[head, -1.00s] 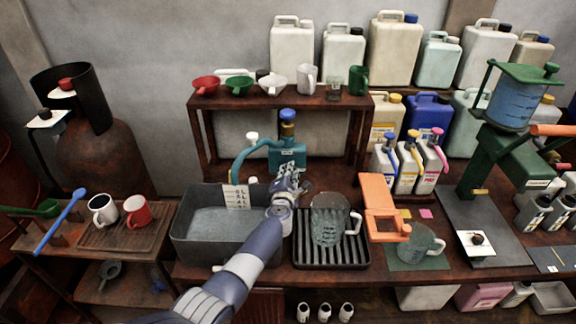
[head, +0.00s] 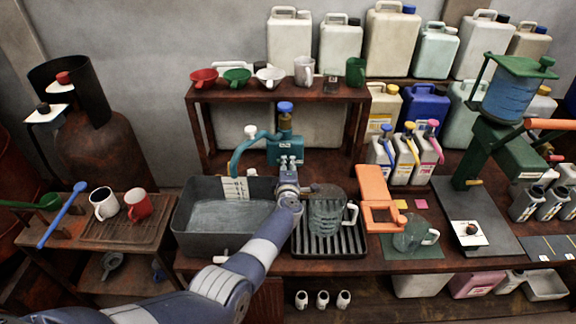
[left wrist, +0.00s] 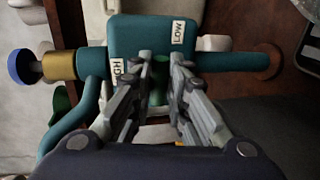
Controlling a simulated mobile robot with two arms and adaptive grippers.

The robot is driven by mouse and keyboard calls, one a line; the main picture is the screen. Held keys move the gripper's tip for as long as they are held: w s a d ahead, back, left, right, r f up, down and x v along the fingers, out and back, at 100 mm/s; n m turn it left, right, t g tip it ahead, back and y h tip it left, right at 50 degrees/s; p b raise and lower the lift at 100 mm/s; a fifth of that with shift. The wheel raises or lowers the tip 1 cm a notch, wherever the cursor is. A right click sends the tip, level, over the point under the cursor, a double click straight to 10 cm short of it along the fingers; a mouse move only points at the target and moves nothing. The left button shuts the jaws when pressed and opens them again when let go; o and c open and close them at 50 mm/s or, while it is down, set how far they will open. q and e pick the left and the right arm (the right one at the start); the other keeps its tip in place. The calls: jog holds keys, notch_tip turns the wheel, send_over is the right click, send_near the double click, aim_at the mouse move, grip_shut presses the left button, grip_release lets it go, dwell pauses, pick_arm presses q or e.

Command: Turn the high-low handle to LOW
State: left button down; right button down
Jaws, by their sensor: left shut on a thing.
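The teal tap body (head: 280,150) stands behind the grey basin, with a blue knob (head: 285,108) on top. In the left wrist view its block (left wrist: 140,32) fills the middle, with a LOW label (left wrist: 177,32) and a second, partly hidden label (left wrist: 117,70). A dark green handle (left wrist: 159,72) sticks out between the labels. My left gripper (left wrist: 160,85) is shut on this handle; the fingers hide part of it. In the head view my left gripper (head: 289,168) is at the tap's front. My right gripper is in neither view.
The grey basin (head: 185,222) lies left of my arm. A glass jug (head: 325,208) stands on the black rack (head: 352,248) just right of it. An orange stand (head: 374,190) is farther right. A wooden shelf (head: 270,94) with funnels rises behind the tap.

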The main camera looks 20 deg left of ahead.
pick_arm(q)
jog(key=shift+f, duration=0.1)
jog(key=c, duration=1.6)
grip_release()
jog(key=shift+o, duration=0.3)
